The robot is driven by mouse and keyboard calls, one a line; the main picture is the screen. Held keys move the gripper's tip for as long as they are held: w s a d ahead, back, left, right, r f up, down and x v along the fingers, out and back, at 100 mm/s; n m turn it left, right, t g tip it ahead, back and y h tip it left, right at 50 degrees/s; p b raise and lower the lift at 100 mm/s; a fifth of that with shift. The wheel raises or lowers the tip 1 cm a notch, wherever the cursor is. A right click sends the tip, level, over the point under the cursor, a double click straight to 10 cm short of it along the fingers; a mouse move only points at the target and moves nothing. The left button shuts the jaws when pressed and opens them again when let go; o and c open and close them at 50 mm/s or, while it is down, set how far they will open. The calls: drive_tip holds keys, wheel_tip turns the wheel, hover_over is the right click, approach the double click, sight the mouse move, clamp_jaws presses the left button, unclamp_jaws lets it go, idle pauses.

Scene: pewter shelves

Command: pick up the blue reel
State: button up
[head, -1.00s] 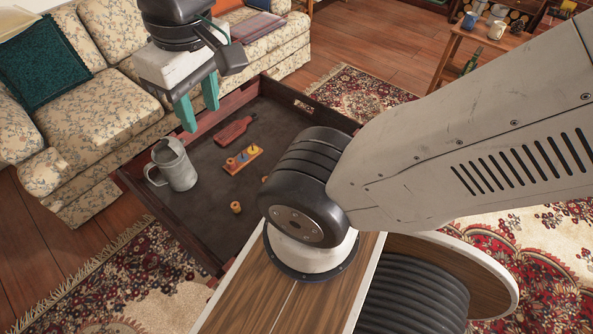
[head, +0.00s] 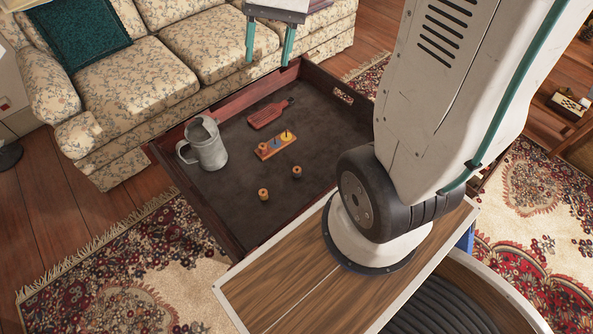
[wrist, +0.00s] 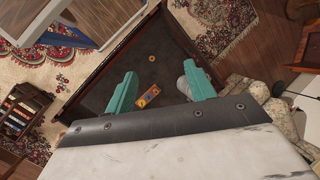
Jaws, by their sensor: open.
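A small orange rack (head: 277,146) with pegs lies on the dark floor of a large wooden tray (head: 180,190). A small blue piece (head: 275,140), perhaps the blue reel, shows at the rack's middle; its shape is too small to make out. A wooden reel (head: 263,148) sits at the rack's left end. My gripper (head: 268,61) is open and empty, high at the top of the head view beyond the rack, apart from it. In the wrist view, the rack (wrist: 147,97) shows between the teal fingers of my gripper (wrist: 160,73), well below them.
Two loose wooden reels (head: 263,195) (head: 297,172) stand on the tray floor. A grey metal jug (head: 206,143) stands at the tray's left, and a reddish paddle-shaped board (head: 269,112) lies behind the rack. A floral sofa (head: 150,90) borders the tray's far side.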

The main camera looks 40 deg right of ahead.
drive_tip(key=w+d+f+m+y, duration=0.2)
drive_tip(key=w+d+f, duration=0.2)
drive_tip(key=f, duration=0.2)
drive_tip(key=w+d+f+m+y, duration=0.1)
drive_tip(key=w+d+f+m, duration=0.1)
drive_tip(key=w+d+f, duration=0.3)
drive_tip(key=m+t+y, duration=0.5)
drive_tip(key=m+t, duration=0.3)
drive_tip(key=m, duration=0.6)
approach(297, 171)
drive_tip(key=shift+w+a+f, duration=0.25)
drive_tip(key=shift+w+a, duration=0.5)
drive_tip(key=shift+w, duration=0.15)
drive_tip(key=shift+s+a+f+h, duration=0.1)
drive_tip(key=shift+f+h, duration=0.2)
drive_tip(key=x, duration=0.7)
drive_tip(key=shift+a+f, duration=0.3)
drive_tip(key=shift+f, duration=0.05)
drive_tip(key=c, duration=1)
